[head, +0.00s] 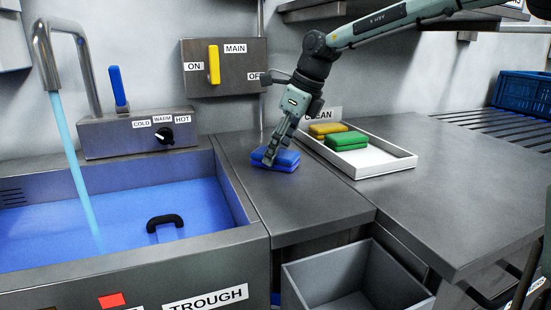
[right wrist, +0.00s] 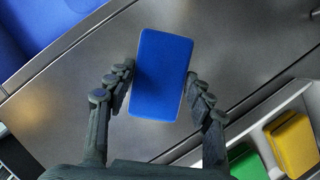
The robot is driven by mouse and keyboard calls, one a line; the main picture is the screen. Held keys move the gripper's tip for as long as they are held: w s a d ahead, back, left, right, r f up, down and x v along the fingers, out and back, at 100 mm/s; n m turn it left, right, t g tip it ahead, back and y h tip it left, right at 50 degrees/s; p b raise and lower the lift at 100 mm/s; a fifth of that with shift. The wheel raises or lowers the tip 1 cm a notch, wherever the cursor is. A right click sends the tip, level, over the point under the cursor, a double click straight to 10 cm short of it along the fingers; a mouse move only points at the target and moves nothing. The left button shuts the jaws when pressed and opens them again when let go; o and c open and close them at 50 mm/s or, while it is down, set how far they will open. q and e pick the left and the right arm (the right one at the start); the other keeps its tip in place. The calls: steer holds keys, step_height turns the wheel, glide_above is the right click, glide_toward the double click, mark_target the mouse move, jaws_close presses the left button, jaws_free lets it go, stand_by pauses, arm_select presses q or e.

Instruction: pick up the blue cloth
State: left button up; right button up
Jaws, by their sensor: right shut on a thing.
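The blue cloth (head: 277,161) is a folded, rounded pad on the steel counter between the trough and the white tray. My right gripper (head: 268,158) reaches down to it from above and behind. In the right wrist view the blue cloth (right wrist: 162,75) lies between the two fingers of my right gripper (right wrist: 160,92), which is shut on it. The cloth appears to be at counter level; I cannot tell whether it is lifted. My left gripper is not in view.
A white tray (head: 395,162) labelled CLEAN holds a yellow cloth (head: 327,129) and a green cloth (head: 346,140) to the right. The water-filled trough (head: 205,248) is left, with a running tap (head: 62,110). A grey bin (head: 325,268) stands below the counter. The right counter is clear.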

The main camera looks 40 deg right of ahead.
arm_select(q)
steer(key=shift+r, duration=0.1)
arm_select(e)
steer(key=shift+r, duration=0.1)
steer(key=shift+r+p, duration=0.35)
steer(key=r, duration=0.4)
steer(key=shift+w+a+b, duration=0.1)
steer(key=shift+a+b, duration=0.15)
steer(key=shift+b, duration=0.05)
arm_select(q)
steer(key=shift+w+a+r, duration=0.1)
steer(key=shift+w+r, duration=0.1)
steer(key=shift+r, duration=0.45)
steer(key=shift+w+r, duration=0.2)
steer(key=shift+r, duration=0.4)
arm_select(e)
steer(key=w+a+r, duration=0.2)
steer(key=a+r, duration=0.4)
steer(key=a, duration=0.5)
steer(key=shift+w+r, duration=0.15)
steer(key=shift+r, duration=0.2)
